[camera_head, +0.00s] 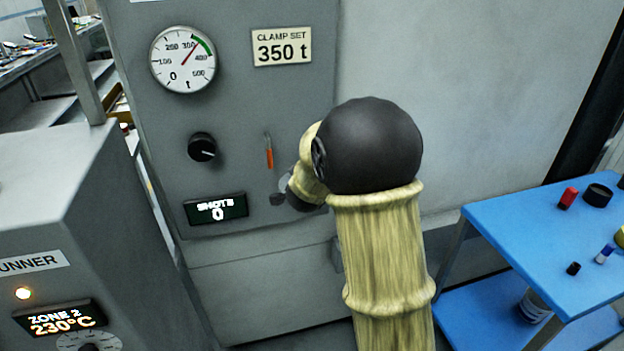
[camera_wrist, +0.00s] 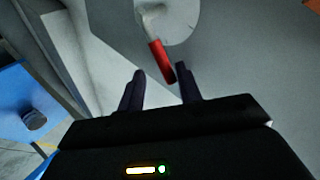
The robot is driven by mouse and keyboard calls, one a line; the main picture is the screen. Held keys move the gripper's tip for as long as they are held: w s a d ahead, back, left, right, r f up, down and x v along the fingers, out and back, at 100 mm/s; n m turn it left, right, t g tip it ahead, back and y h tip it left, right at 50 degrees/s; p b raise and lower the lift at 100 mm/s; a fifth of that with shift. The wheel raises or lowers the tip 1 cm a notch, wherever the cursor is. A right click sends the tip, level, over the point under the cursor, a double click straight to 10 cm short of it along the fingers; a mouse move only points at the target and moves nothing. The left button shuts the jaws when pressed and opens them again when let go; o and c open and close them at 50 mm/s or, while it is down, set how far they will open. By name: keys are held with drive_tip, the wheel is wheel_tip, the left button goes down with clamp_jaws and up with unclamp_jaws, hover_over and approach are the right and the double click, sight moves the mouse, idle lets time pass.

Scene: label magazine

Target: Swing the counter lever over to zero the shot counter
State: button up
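The counter lever (camera_head: 269,157) has a red-orange handle and hangs on the grey machine panel, above and right of the shot counter (camera_head: 216,209), which reads SHOTS 0. In the wrist view the lever (camera_wrist: 160,60) runs from a grey pivot on a round plate down to its red end. My gripper (camera_wrist: 160,74) is open, with two dark fingers apart. The red end shows between the fingertips, closer to the right one; I cannot tell whether they touch. In the head view my arm hides most of the gripper, and only a dark part shows below the lever.
A black knob (camera_head: 202,147), a pressure gauge (camera_head: 183,59) and a CLAMP SET 350 t plate (camera_head: 282,47) are on the same panel. A grey cabinet (camera_head: 70,200) stands at the left. A blue cart (camera_head: 530,238) with small items stands at the right.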

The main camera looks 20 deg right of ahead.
drive_tip(key=p+v, duration=0.2)
drive_tip(key=v, duration=1.5)
drive_tip(key=shift+s, duration=0.25)
drive_tip(key=shift+w+a+r, duration=0.1)
drive_tip(key=s+f+n+g+y+p, duration=0.1)
drive_tip(key=s+f+n+g+p, duration=0.1)
drive_tip(key=s+n+g, duration=0.1)
drive_tip(key=s+f+n+g+y+p, duration=0.2)
drive_tip(key=s+n+g+p, duration=0.1)
drive_tip(key=s+n, duration=0.3)
drive_tip(key=s+d+f+n+g+y+p, duration=0.1)
drive_tip(key=s+f+n+g+p, duration=0.1)
drive_tip(key=s+n, duration=0.3)
drive_tip(key=shift+s+f+g, duration=0.15)
drive_tip(key=shift+s+g, duration=0.45)
drive_tip(key=shift+d, duration=0.15)
